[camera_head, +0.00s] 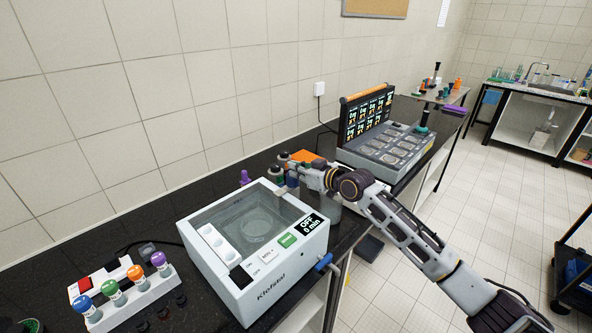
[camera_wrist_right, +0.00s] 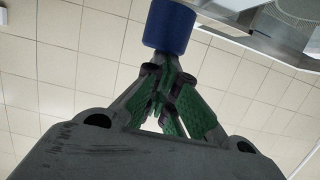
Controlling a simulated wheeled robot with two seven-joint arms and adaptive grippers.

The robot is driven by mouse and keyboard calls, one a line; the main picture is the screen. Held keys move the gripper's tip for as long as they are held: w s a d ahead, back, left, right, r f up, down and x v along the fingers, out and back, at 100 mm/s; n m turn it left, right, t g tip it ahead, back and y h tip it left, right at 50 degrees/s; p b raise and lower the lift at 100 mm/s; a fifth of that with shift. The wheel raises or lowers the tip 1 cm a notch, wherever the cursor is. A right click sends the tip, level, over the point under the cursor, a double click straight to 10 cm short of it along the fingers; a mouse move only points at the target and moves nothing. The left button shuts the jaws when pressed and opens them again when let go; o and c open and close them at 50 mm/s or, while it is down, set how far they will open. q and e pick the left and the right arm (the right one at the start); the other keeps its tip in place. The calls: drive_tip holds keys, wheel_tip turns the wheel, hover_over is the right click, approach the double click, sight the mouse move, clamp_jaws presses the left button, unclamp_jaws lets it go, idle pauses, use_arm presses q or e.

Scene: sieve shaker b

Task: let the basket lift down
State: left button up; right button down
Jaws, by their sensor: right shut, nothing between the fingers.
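The white bath unit (camera_head: 255,290) stands on the black bench with a see-through window over its tank. A round basket-like shape (camera_head: 257,230) shows faintly inside; its height is hard to tell. My right gripper (camera_head: 284,184) is at the unit's back right corner, shut and empty. In the right wrist view its green-padded fingers (camera_wrist_right: 165,82) are together, just below a blue cylinder (camera_wrist_right: 168,25). I cannot tell whether they touch it. The cylinder's place in the head view is hidden or unclear. My left gripper is out of view.
The unit's display (camera_head: 309,224) reads OFF, 0 min. A blue handle (camera_head: 323,262) sticks out at its front right. A rack of coloured-cap tubes (camera_head: 130,300) stands left. A grey device with a screen (camera_head: 368,115) and an orange item (camera_head: 305,157) stand behind my right arm.

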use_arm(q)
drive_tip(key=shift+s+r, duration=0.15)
use_arm(e)
drive_tip(key=shift+r+p, duration=0.15)
drive_tip(key=shift+p, duration=0.15)
drive_tip(key=shift+r+p, duration=1.45)
drive_tip(key=shift+r, duration=0.5)
use_arm(q)
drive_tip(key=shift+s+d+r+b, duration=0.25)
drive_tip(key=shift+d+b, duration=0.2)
drive_tip(key=shift+b, duration=0.9)
use_arm(e)
drive_tip(key=v, duration=1)
drive_tip(key=shift+f, duration=0.1)
